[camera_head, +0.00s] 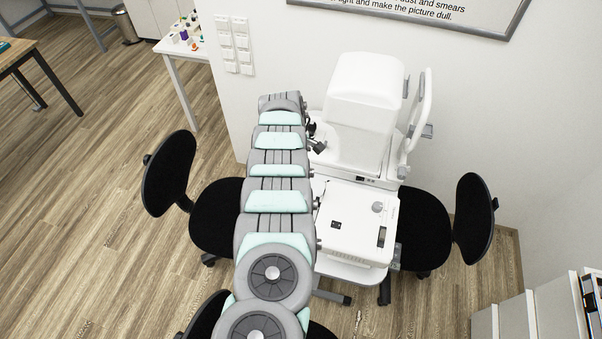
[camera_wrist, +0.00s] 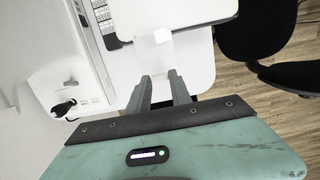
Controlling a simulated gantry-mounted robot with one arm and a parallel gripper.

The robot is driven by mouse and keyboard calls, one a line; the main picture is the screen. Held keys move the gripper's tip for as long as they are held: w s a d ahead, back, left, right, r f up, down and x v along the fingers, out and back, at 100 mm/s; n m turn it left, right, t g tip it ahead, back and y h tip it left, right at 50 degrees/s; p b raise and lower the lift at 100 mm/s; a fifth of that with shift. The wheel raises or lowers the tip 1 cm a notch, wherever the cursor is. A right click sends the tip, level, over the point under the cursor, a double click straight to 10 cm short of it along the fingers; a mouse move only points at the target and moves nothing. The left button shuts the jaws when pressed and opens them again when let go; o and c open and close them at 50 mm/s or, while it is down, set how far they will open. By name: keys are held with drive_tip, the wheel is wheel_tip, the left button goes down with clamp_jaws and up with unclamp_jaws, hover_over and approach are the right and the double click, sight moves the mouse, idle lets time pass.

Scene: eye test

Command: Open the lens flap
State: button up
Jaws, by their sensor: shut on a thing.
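The eye test machine (camera_head: 365,95) is white and stands against the wall, with a lower white unit (camera_head: 352,222) in front of it. In the wrist view, my gripper (camera_wrist: 159,77) has its two grey fingers around a pale, partly see-through piece (camera_wrist: 162,36). This looks like the lens flap, but its outline blends into the white surface behind, and I cannot tell how far it is open. In the head view my own arm covers the machine's left side, and I cannot make out the fingertips there.
Black chairs stand left (camera_head: 170,175) and right (camera_head: 474,220) of the machine. In the wrist view, a white housing with a black part (camera_wrist: 65,108) is at left and a chair (camera_wrist: 262,35) at right. A small table (camera_head: 180,45) is at the back left. Open floor lies left.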

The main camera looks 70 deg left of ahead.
drive_tip(key=shift+w+d+r+p, duration=0.3)
drive_tip(key=shift+w+r+p, duration=0.15)
drive_tip(key=shift+r, duration=0.25)
clamp_jaws()
drive_tip(key=shift+w+d+r+p, duration=0.45)
drive_tip(key=shift+r+p, duration=0.05)
drive_tip(key=shift+c, duration=1)
unclamp_jaws()
drive_tip(key=o, duration=0.5)
drive_tip(key=shift+r, duration=0.1)
